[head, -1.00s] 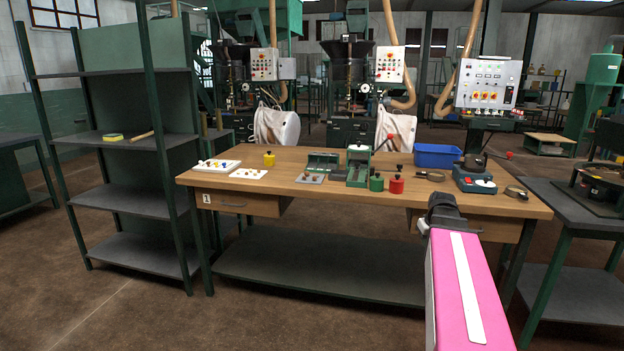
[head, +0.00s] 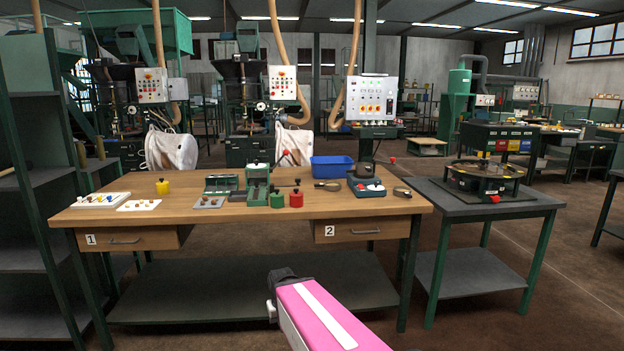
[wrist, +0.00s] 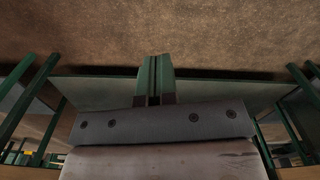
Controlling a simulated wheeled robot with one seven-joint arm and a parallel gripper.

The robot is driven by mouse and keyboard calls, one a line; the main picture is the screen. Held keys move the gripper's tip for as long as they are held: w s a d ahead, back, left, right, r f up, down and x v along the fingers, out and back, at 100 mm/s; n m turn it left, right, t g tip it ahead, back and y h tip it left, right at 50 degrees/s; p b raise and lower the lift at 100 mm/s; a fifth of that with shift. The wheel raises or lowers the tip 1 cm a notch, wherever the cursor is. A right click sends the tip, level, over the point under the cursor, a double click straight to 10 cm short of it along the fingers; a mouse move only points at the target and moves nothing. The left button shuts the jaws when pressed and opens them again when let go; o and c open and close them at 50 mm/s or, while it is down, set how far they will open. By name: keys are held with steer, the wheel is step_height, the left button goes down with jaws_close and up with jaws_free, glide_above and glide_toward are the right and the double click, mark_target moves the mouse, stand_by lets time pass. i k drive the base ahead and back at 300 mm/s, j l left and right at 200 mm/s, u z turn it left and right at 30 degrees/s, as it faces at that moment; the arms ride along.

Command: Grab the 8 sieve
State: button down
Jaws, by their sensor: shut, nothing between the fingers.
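No sieve marked 8 can be made out at this size. A small round, ring-like item (head: 327,185) lies on the wooden workbench (head: 330,206), left of a blue-grey device. A second one (head: 402,192) lies right of that device; I cannot tell whether either is a sieve. My gripper (wrist: 154,80) shows in the wrist view with its two green fingers together and empty, pointing over the bench's lower shelf and the floor. In the head view my pink arm is in front of the bench, below the tabletop; the fingertips are not clear there.
The bench also holds a blue bin (head: 332,168), red weight (head: 296,198), green weight (head: 277,199), yellow weight (head: 162,187) and trays. A dark side table (head: 535,200) with a round machine (head: 487,177) stands right. Shelving (head: 38,185) stands left. Open floor lies at right.

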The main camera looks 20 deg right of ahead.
mark_target(366, 168)
steer(key=i+j+z, duration=0.1)
steer(key=i+j, duration=0.2)
steer(key=i, duration=0.15)
steer(key=i+j, duration=0.35)
steer(key=i+l+z, duration=0.05)
steer(key=i, duration=0.05)
